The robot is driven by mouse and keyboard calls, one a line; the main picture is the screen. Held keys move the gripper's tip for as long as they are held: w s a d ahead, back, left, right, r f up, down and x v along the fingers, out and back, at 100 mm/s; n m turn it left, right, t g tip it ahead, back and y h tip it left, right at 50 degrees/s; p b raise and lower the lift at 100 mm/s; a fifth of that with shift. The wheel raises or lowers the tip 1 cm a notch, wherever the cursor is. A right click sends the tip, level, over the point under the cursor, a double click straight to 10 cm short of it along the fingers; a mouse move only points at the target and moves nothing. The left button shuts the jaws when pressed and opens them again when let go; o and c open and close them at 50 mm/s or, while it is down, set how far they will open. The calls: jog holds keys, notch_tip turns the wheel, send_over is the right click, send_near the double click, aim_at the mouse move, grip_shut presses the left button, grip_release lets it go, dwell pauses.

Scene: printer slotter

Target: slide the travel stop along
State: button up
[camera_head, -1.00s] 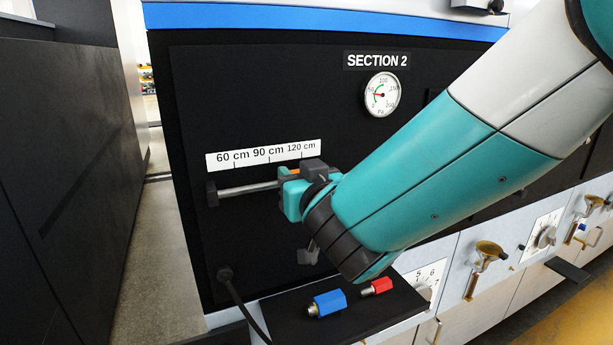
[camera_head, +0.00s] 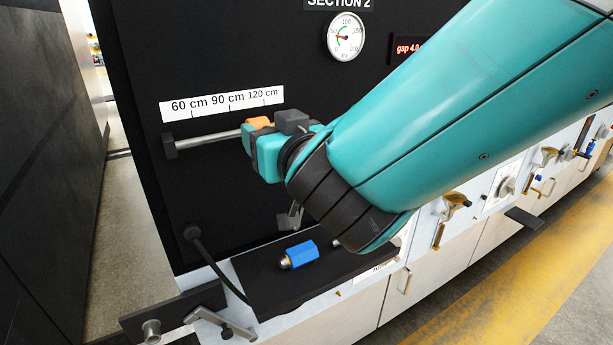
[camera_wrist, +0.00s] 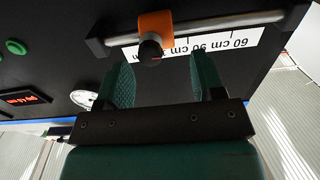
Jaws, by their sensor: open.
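The travel stop is an orange block (camera_head: 258,123) on a horizontal grey rail (camera_head: 215,137), below the 120 cm end of the white scale (camera_head: 225,103). In the wrist view the orange block (camera_wrist: 156,27) has a dark round knob (camera_wrist: 150,48) facing me. My gripper (camera_head: 256,152) is at the stop in the head view and partly hides it. In the wrist view my gripper (camera_wrist: 161,68) is open and empty. The knob appears just beyond the fingertips, within the gap and nearer the left finger. Contact cannot be told.
A round dial (camera_head: 346,37) and a red display (camera_head: 408,47) are on the black panel. A blue cylinder (camera_head: 300,254) lies on the black shelf (camera_head: 275,290) below. My arm covers the panel's right part.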

jog(key=b+v, duration=0.6)
jog(key=v, duration=0.6)
jog(key=shift+s+d, duration=0.25)
jog(key=shift+s, duration=0.05)
jog(key=shift+c, duration=0.4)
